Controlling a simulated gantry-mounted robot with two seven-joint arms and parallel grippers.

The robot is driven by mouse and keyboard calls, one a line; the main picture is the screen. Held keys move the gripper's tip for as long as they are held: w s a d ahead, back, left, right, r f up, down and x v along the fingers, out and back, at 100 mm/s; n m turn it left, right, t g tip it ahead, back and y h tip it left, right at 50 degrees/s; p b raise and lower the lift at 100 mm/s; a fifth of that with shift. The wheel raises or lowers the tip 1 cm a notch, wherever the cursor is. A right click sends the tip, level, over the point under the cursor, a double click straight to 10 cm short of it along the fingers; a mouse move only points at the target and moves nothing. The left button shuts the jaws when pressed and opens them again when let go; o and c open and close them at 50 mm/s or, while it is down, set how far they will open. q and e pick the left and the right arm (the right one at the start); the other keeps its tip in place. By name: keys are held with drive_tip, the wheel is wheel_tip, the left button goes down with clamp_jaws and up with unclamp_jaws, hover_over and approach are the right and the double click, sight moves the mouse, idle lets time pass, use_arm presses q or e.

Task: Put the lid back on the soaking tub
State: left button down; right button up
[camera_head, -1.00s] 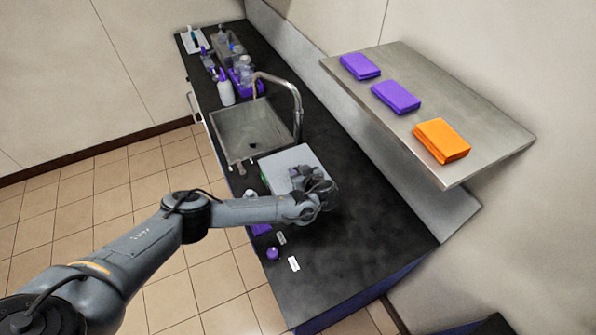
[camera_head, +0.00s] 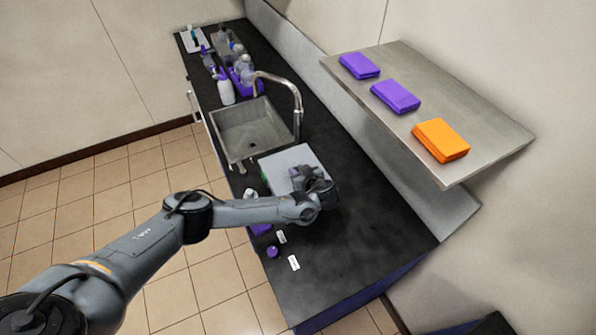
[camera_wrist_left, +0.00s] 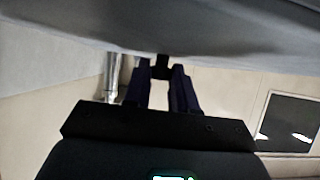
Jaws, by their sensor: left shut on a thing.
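The grey, flat, square lid (camera_head: 288,160) is beside the near end of the sink. My left gripper (camera_head: 297,178) is above it, reaching in from the left. In the left wrist view my left gripper (camera_wrist_left: 161,75) is shut on the dark knob (camera_wrist_left: 161,62) of the lid, whose broad grey face (camera_wrist_left: 150,25) fills the top of the picture. The soaking tub is mostly hidden under the lid; only a bit of green shows at the lid's left edge. I cannot tell whether the lid touches the tub's rim. My right gripper is not in view.
The sink (camera_head: 240,128) with its tall tap (camera_head: 297,105) is just beyond. Bottles (camera_head: 226,92) stand farther back. A small purple item (camera_head: 272,252) and white labels (camera_head: 294,263) lie nearer. A wall shelf (camera_head: 470,140) holds folded cloths. The counter's near end is clear.

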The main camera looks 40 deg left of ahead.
use_arm(q)
drive_tip(key=shift+c, duration=1.8)
unclamp_jaws()
drive_tip(key=shift+r, duration=0.2)
wheel_tip(320, 180, up, 3)
drive_tip(key=p, duration=0.3)
drive_tip(key=shift+r+p, duration=0.15)
drive_tip(key=shift+p, duration=0.15)
drive_tip(key=shift+r+p, duration=1.7)
drive_tip(key=shift+p, duration=0.05)
clamp_jaws()
